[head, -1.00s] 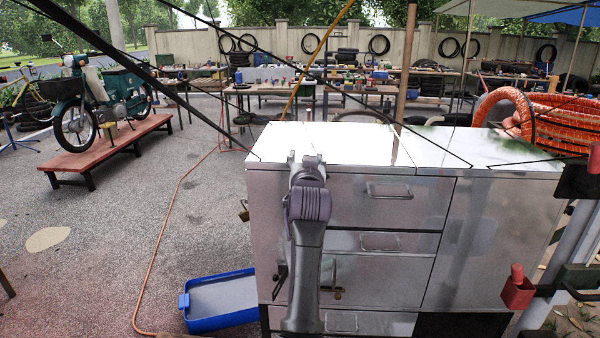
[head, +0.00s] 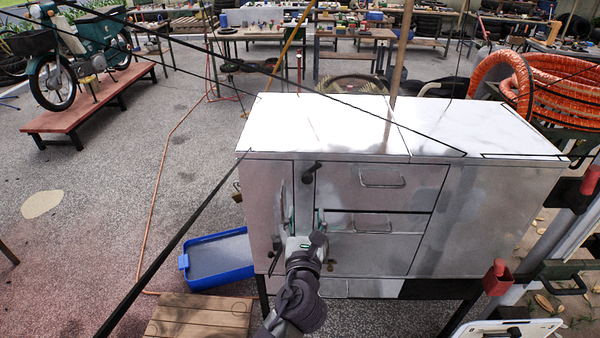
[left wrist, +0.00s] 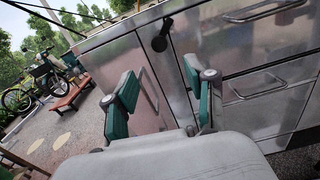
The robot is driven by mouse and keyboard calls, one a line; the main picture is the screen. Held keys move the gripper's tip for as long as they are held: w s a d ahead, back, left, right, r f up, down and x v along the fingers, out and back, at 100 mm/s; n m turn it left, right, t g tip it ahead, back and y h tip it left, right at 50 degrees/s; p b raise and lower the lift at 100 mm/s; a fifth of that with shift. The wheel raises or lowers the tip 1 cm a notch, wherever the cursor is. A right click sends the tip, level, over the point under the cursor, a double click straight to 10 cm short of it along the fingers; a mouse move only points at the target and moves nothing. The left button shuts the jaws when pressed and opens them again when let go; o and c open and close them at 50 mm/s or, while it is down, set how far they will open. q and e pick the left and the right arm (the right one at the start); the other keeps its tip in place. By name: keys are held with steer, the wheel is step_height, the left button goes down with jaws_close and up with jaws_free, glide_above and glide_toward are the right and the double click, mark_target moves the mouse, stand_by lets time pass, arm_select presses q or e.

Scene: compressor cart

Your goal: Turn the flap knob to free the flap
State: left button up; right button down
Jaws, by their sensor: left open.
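The metal cart (head: 262,205) stands in front of me. A dark knob (head: 312,168) sits near the top of its front, left of the drawers; I take it for the flap knob. In the left wrist view this knob (left wrist: 158,43) hangs from its pivot, ahead of and above the fingers. My left gripper (head: 304,222) is open and empty below the knob, apart from it. Its green-padded fingers (left wrist: 160,82) stand wide apart in the left wrist view. Which panel is the flap I cannot tell for certain. My right gripper is not in view.
Drawer handles (head: 382,178) stick out right of the knob. A blue tray (head: 218,258) and a wooden pallet (head: 198,316) lie on the ground at lower left. Orange hose coils (head: 560,92) are behind the cart's right end. Open paving lies to the left.

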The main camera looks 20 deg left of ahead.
mark_target(307, 181)
arm_select(q)
steer(key=p+x, duration=0.1)
steer(key=x, duration=1.2)
steer(key=shift+w, duration=0.1)
